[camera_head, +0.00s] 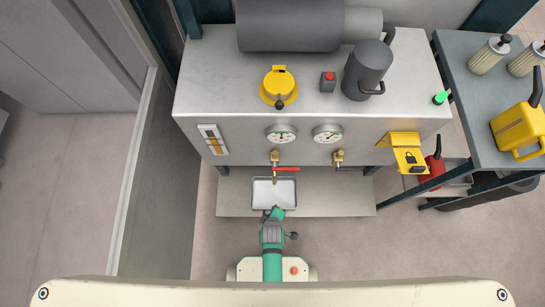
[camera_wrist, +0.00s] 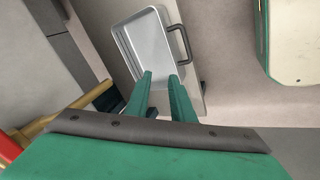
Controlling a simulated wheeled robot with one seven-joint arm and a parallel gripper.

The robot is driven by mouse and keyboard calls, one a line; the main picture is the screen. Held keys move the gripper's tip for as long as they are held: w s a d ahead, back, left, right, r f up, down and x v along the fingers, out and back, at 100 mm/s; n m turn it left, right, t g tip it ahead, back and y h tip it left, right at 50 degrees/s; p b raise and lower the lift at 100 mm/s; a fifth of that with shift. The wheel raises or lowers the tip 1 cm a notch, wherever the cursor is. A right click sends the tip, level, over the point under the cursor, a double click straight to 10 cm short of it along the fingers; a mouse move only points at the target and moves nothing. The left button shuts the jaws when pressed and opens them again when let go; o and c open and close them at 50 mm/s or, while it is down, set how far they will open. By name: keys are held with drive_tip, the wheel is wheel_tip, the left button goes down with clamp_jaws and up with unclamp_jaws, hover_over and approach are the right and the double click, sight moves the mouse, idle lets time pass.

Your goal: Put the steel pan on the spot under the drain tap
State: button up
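The steel pan (camera_head: 275,193) is a shallow grey tray lying on the low shelf below the machine's front. In the wrist view the pan (camera_wrist: 150,45) shows empty, with a dark handle (camera_wrist: 181,43) on its right long side. The drain tap (camera_head: 275,160) is brass with a red lever, just behind the pan in the head view. No marked spot shows on the shelf. My gripper (camera_wrist: 161,75) has green fingers set apart with nothing held between them. In the head view my gripper (camera_head: 274,214) is at the pan's near edge; contact cannot be told.
The low shelf (camera_head: 330,198) is bare right of the pan. A second brass tap (camera_head: 338,158) has no red lever. Above are two gauges (camera_head: 281,134) and a yellow lock bracket (camera_head: 405,150). A side table (camera_head: 480,110) with a yellow jug stands at the right.

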drive_tip(key=s+r+m+t, duration=0.2)
drive_tip(key=r+m+t, duration=0.1)
drive_tip(key=r, duration=1.1)
drive_tip(key=s+r+m+t, duration=0.3)
drive_tip(key=r+m+t, duration=0.1)
drive_tip(key=r, duration=0.9)
drive_tip(key=s+r+m+t, duration=0.2)
drive_tip(key=r+m, duration=0.3)
drive_tip(key=r, duration=0.9)
drive_tip(key=shift+s+r+t, duration=0.25)
drive_tip(key=shift+r+t, duration=0.1)
drive_tip(key=shift+t, duration=0.35)
drive_tip(key=shift+w, duration=0.1)
drive_tip(key=shift+f, duration=0.1)
